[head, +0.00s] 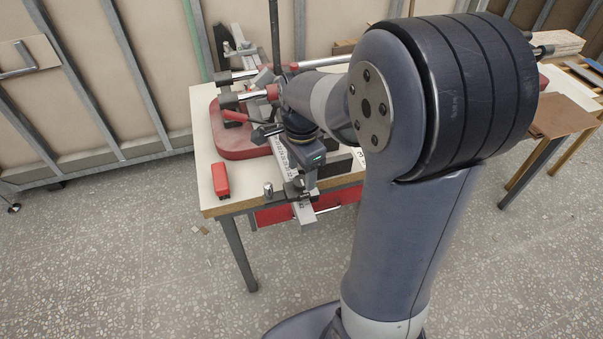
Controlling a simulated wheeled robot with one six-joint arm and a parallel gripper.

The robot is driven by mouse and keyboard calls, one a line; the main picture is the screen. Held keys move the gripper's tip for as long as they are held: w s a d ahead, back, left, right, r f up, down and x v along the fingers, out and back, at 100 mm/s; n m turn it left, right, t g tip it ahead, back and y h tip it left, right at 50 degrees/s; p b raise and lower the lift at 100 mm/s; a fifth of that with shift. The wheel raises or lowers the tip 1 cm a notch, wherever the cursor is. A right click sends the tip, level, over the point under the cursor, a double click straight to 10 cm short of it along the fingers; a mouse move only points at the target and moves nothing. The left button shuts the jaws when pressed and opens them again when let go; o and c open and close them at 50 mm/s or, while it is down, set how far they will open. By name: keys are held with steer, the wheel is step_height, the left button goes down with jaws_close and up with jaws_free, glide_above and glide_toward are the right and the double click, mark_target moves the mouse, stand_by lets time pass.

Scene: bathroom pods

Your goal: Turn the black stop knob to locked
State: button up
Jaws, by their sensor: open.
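My gripper (300,184) is over the front part of the worktable, pointing down at the scale rail (304,212). Its jaws are open, but its fingertips are small and merge with the dark parts below. A dark stop assembly (293,192) sits on the rail at the front edge, right by my gripper. I cannot make out the black knob for certain or tell its turn position. I cannot tell whether the fingers are around it, touch it or stand apart. My arm hides much of the right side.
The table (203,130) holds a machine with a red base (232,143) and grey and red bars behind my gripper. A small red block (220,180) and a short metal post (268,189) stand at the front left. Another table with boards (562,115) is at right. The floor at left is mostly clear.

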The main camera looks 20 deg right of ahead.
mark_target(301, 180)
step_height(301, 180, up, 9)
steer(key=shift+f, duration=0.15)
stand_by(0.4)
step_height(301, 180, down, 11)
steer(key=shift+r, duration=0.1)
stand_by(0.4)
